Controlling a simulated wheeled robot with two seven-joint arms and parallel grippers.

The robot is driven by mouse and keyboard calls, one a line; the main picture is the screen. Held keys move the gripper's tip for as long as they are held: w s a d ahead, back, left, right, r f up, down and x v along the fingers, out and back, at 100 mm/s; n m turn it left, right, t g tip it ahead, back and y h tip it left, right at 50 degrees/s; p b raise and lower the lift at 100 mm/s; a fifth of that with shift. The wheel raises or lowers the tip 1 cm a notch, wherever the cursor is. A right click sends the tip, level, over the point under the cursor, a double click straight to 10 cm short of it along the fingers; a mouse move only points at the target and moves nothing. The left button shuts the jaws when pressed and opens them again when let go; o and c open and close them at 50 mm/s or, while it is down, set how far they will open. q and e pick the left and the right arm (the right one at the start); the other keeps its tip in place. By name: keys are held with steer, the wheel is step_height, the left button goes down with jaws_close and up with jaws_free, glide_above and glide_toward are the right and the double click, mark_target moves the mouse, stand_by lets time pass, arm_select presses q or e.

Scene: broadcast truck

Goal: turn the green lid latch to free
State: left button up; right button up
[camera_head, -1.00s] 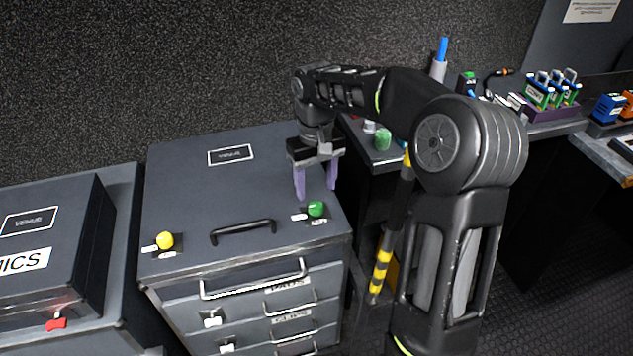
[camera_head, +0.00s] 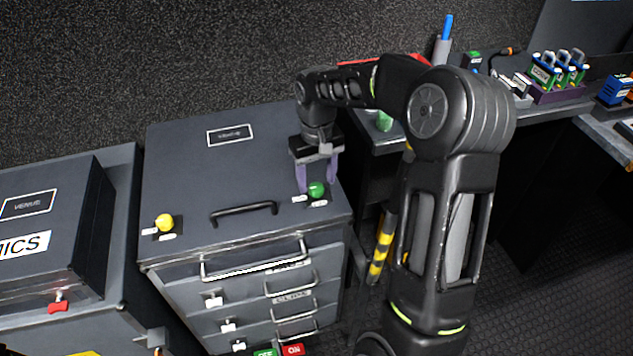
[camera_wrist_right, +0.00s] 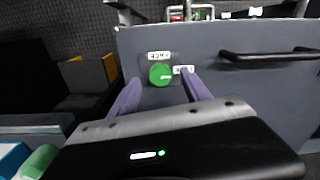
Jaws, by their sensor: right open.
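The green lid latch (camera_head: 316,190) is a round knob at the front right of the grey case's lid (camera_head: 190,180). In the right wrist view the green latch (camera_wrist_right: 161,74) sits on a dark plate with one white label above it and one to its right. My right gripper (camera_head: 317,185) points down at the latch, its purple fingers apart. In the right wrist view the open fingers (camera_wrist_right: 163,88) stand to either side below the latch, with nothing between them. Whether they touch it cannot be told. My left gripper is not in view.
A yellow knob (camera_head: 165,223) is on the lid's front left, and a black handle (camera_head: 244,211) lies between the knobs. Drawers with metal handles (camera_head: 255,262) are below. A second case with a red latch (camera_head: 58,304) stands at left. A bench with batteries (camera_head: 560,72) is at right.

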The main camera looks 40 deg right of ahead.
steer(key=shift+f, duration=1.05)
steer(key=shift+c, duration=0.3)
jaws_close()
